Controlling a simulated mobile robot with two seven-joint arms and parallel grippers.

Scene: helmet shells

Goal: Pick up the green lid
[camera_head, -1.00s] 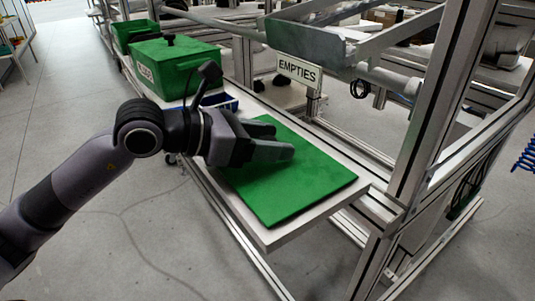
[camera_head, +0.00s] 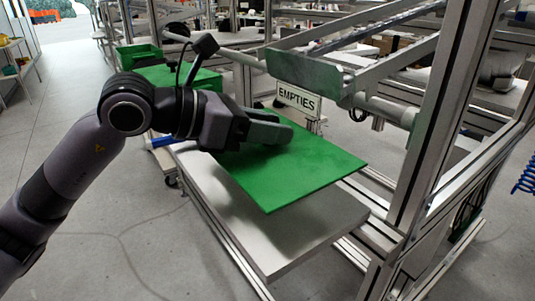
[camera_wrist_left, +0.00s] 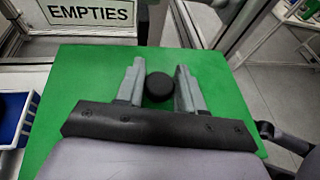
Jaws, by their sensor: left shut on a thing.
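The green lid (camera_head: 308,172) is a flat rectangular panel, held in the air above the white shelf. My left gripper (camera_head: 288,132) is over its far left part in the head view. In the left wrist view the lid (camera_wrist_left: 222,88) fills the middle, and my left gripper (camera_wrist_left: 160,80) has its two fingers on either side of a round black knob (camera_wrist_left: 159,87) on the lid. The gripper is shut on this knob. In the head view the knob is hidden behind the fingers. My right gripper is not in view.
The white shelf (camera_head: 300,240) under the lid is bare. Green crates (camera_head: 195,77) stand at the back left. A sign reading EMPTIES (camera_head: 298,101) hangs behind the lid. A metal frame post (camera_head: 445,100) rises on the right. A blue bin (camera_wrist_left: 15,115) is at the left in the wrist view.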

